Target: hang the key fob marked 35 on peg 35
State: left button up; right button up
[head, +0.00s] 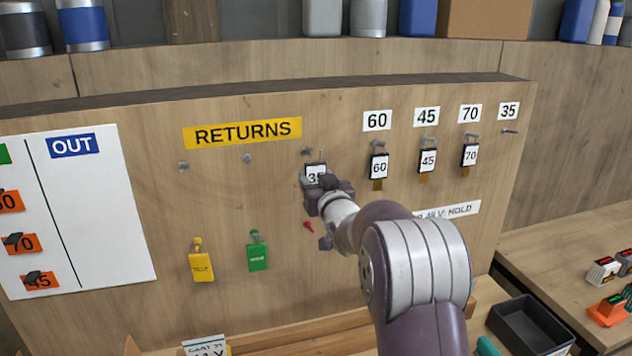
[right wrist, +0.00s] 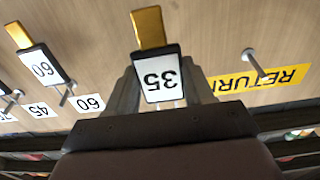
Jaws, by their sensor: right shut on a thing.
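The key fob marked 35 (head: 316,173), white-faced with a dark frame, is between the fingers of my right gripper (head: 327,188), in front of the RETURNS side of the board. The right wrist view shows the fob (right wrist: 158,78) upside down, its gold tab pointing up in that picture, with the gripper (right wrist: 163,92) shut on it. A RETURNS peg (head: 307,151) is just above the fob; I cannot tell whether the fob is off it. Peg 35 (head: 510,131), under the 35 label (head: 508,111), is bare at the far right. My left gripper is not in view.
Fobs 60 (head: 379,167), 45 (head: 427,161) and 70 (head: 470,156) hang on their pegs between my gripper and peg 35. Yellow (head: 201,267) and green (head: 257,256) tags hang lower left. A dark tray (head: 530,326) is lower right.

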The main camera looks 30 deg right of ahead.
aim_at(316, 180)
jog(key=shift+s+f, duration=0.1)
jog(key=shift+s, duration=0.15)
jog(key=b+v, duration=0.2)
jog(key=v, duration=0.2)
jog(key=shift+s+a, duration=0.1)
jog(key=shift+s, duration=0.1)
